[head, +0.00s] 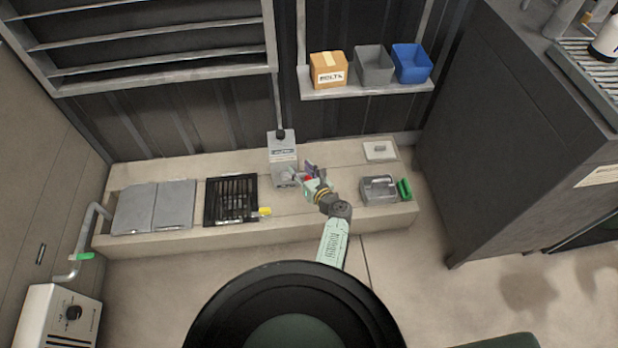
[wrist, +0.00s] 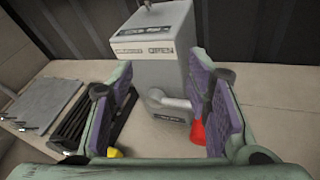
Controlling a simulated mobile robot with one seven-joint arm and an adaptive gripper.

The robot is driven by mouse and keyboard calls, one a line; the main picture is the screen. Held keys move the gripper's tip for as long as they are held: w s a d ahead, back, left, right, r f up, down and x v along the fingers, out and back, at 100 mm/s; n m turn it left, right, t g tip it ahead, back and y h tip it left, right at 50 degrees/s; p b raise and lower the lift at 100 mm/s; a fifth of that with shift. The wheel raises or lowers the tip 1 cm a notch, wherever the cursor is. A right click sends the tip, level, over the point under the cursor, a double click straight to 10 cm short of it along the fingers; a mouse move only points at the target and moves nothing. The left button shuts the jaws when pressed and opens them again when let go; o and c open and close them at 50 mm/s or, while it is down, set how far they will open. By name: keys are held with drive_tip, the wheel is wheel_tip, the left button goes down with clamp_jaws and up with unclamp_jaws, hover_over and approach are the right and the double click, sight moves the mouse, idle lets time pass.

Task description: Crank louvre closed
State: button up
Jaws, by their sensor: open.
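The louvre (head: 150,44) is a grey frame with long slats on the wall at upper left in the head view; dark gaps show between the slats. A grey crank box (head: 283,147) stands on the bench below its right end, and fills the middle of the wrist view (wrist: 155,62). A pale crank arm (wrist: 172,101) sticks out of its front. A red part (wrist: 197,134) shows low beside the right finger, partly hidden; I cannot tell whether it joins the crank. My gripper (wrist: 163,80) is open, its purple-padded fingers either side of the crank arm.
A black grate (head: 230,200) with a yellow tag (head: 265,212) and grey plates (head: 154,206) lie left on the bench. A grey metal case (head: 379,190) and a green object (head: 404,189) sit right. A shelf (head: 365,91) with bins hangs above.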

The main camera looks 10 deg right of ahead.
drive_tip(key=s+d+f+m+h, duration=0.2)
drive_tip(key=s+d+f+m, duration=0.4)
drive_tip(key=s+f+m, duration=0.15)
drive_tip(key=b+x, duration=0.2)
drive_tip(key=x, duration=0.1)
drive_tip(key=b+x, duration=0.4)
drive_tip(key=x, duration=0.1)
drive_tip(key=shift+w+a+f, duration=0.2)
drive_tip(key=shift+a+f, duration=0.1)
drive_tip(key=shift+f, duration=0.15)
drive_tip(key=shift+w+a, duration=0.2)
drive_tip(key=shift+w, duration=0.3)
drive_tip(key=shift+c, duration=0.5)
clamp_jaws()
